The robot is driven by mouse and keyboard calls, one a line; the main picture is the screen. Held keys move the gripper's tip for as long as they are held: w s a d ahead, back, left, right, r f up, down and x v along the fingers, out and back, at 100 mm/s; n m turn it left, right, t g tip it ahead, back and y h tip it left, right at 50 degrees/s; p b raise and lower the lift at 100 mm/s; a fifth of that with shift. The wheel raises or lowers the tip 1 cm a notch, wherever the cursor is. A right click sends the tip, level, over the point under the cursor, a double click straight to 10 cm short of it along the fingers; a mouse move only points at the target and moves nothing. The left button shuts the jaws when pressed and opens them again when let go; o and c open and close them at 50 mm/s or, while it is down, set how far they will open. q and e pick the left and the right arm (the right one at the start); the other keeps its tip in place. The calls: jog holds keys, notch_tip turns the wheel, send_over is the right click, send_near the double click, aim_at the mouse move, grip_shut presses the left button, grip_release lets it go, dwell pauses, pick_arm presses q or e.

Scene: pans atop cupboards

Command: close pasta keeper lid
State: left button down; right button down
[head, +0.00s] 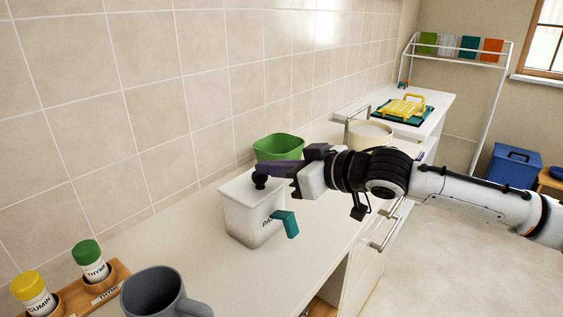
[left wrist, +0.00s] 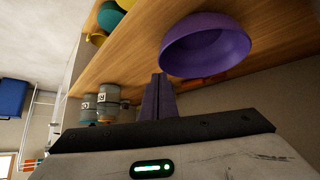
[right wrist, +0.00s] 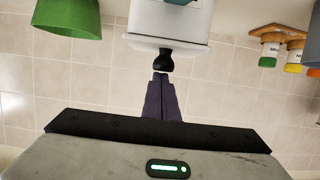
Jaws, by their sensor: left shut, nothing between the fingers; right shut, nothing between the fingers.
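The white pasta keeper (head: 252,224) stands upright on the counter in the head view, with a black lid knob (head: 260,182) on top and a teal piece at its front. It also shows upside down in the right wrist view (right wrist: 178,18), with the wider lid (right wrist: 165,43) and knob. I cannot tell whether the lid is fully seated. My right gripper (right wrist: 160,76) is shut and empty, its tips right at the knob; I cannot tell whether they touch it.
A green bin (head: 279,147) stands behind the keeper. A grey mug (head: 158,293) and a spice rack (head: 110,280) are at the near left. A cream pot (head: 371,136) is farther right. A purple bowl (left wrist: 205,45) sits on the shelf (left wrist: 130,60) near my left gripper.

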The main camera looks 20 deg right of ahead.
pick_arm(q)
jog(key=shift+s+a, duration=0.1)
jog(key=shift+s, duration=0.1)
pick_arm(e)
jog(key=shift+f, duration=0.25)
